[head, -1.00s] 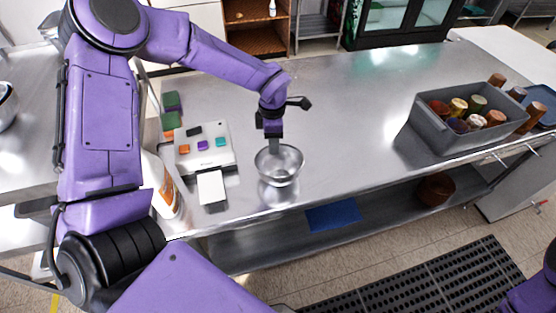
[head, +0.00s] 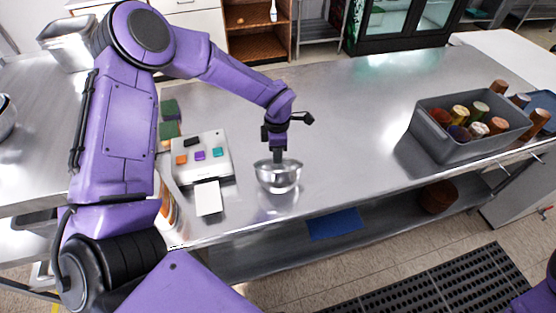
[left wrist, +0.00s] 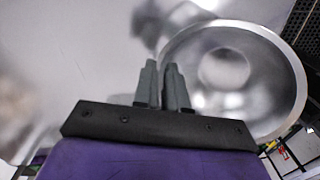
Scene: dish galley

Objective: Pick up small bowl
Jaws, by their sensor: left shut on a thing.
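The small bowl (head: 280,181) is shiny metal and sits at the front middle of the steel counter in the head view. My left gripper (head: 279,158) points down and is shut on the bowl's rim at its far side. The bowl's outer side faces me and looks tilted; its reflection shows on the counter just below. I cannot tell how far it is off the surface. In the left wrist view the bowl (left wrist: 282,72) fills the right side, beside the closed fingers (left wrist: 163,68). My right gripper is out of view.
A white device with coloured buttons (head: 218,167) stands left of the bowl, with green sponges (head: 169,110) behind it. A bottle stands near my left arm. A grey bin (head: 443,147) of jars is at right. The counter (head: 345,120) between is clear.

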